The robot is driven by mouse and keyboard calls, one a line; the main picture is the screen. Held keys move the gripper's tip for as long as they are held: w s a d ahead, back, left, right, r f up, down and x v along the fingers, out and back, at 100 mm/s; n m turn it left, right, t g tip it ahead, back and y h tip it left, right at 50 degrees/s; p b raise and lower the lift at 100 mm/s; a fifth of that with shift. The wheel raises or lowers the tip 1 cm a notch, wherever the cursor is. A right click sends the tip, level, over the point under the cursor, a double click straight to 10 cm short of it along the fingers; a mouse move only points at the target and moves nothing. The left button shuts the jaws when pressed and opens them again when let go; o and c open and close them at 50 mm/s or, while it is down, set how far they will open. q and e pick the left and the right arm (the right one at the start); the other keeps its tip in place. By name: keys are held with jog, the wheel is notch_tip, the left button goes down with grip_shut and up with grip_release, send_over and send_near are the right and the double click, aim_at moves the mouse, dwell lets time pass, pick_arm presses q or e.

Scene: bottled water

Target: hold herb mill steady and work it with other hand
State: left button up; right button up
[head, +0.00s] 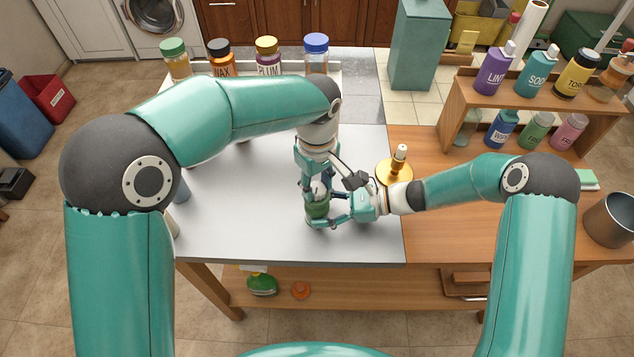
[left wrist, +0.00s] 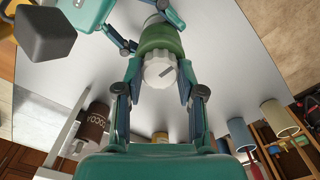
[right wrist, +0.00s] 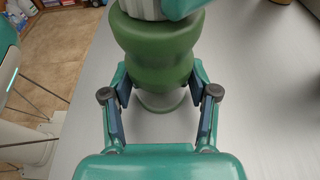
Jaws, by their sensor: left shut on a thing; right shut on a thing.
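The herb mill has a green waisted body (head: 317,208) and a white ridged knob (left wrist: 160,72) on top. It stands upright on the grey table top (head: 260,235). My left gripper (head: 318,188) reaches down from above with its fingers shut on the knob, one on each side. My right gripper (head: 328,218) comes in from the right, low, with its fingers shut around the green body. In the right wrist view the body (right wrist: 155,60) sits between the right fingers, above a pale round base (right wrist: 160,102). The left gripper covers part of the knob in the head view.
A brass holder with a pale candle-like piece (head: 396,170) stands close to my right forearm. Several capped jars (head: 268,58) line the back edge. A wooden rack (head: 540,115) with several bottles stands at the right. The table's front is clear.

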aim_at(317, 187)
pick_arm(q)
jog(key=shift+w, duration=0.1)
jog(key=o, duration=1.2)
jog(key=shift+c, duration=0.2)
jog(key=shift+r, duration=0.1)
notch_tip(317, 187, up, 12)
